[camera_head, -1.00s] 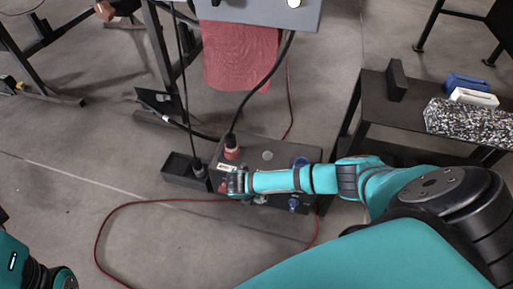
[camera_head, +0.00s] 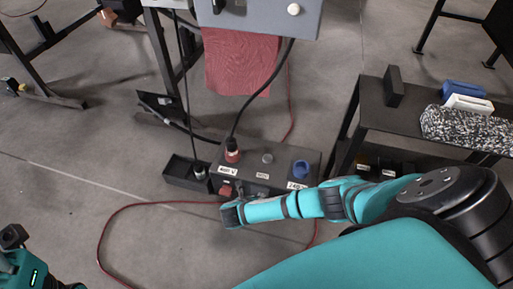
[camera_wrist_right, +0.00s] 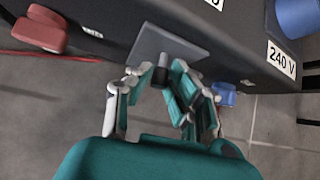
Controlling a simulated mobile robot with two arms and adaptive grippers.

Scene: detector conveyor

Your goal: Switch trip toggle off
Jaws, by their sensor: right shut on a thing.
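The trip toggle is a short dark lever (camera_wrist_right: 179,68) on a grey plate (camera_wrist_right: 160,45) on the front of a dark box. In the right wrist view, my right gripper (camera_wrist_right: 166,80) has its fingers on both sides of the lever, shut on it.
The box carries a red plug (camera_head: 232,156) with a black cable, a blue socket (camera_head: 301,168) and a red switch (camera_wrist_right: 41,29). A black tray (camera_head: 181,172) adjoins its left. A red cable (camera_head: 130,207) crosses the floor. A dark table (camera_head: 385,121) stands at right.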

